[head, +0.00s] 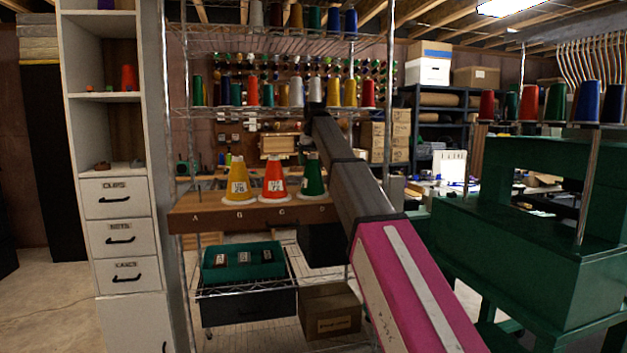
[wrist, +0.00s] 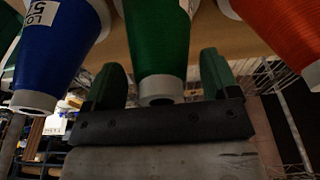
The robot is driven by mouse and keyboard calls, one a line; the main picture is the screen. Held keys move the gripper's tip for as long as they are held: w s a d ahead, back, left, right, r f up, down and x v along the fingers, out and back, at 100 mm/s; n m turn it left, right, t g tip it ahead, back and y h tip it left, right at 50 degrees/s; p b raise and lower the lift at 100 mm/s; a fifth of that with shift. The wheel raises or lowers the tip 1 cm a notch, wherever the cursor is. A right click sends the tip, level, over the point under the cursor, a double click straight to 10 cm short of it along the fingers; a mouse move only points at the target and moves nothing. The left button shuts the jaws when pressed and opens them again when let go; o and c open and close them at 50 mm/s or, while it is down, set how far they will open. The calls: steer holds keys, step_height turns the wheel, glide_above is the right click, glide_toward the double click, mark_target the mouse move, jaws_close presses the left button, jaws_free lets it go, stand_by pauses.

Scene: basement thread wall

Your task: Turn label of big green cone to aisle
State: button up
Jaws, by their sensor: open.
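The big green cone (head: 314,178) stands upright on the wooden shelf, right of the orange-red cone (head: 273,178). In the wrist view, which looks upside down, the green cone (wrist: 158,40) hangs between the two fingers of my gripper (wrist: 160,88). The gripper is open, with a gap on both sides of the cone. A sliver of white label shows at the cone's right edge in the wrist view; most of the label is turned out of sight. In the head view my gripper is small and dark near the cone's top, hard to make out.
A yellow cone (head: 239,180) stands at the left of the shelf (head: 190,218), its label facing forward. A blue cone (wrist: 58,45) is close beside the green one, as is the orange cone (wrist: 280,35). My arm hides the shelf's right end in the head view.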

steer(key=shift+c, duration=0.3)
steer(key=c, duration=0.8)
steer(key=shift+r, duration=0.15)
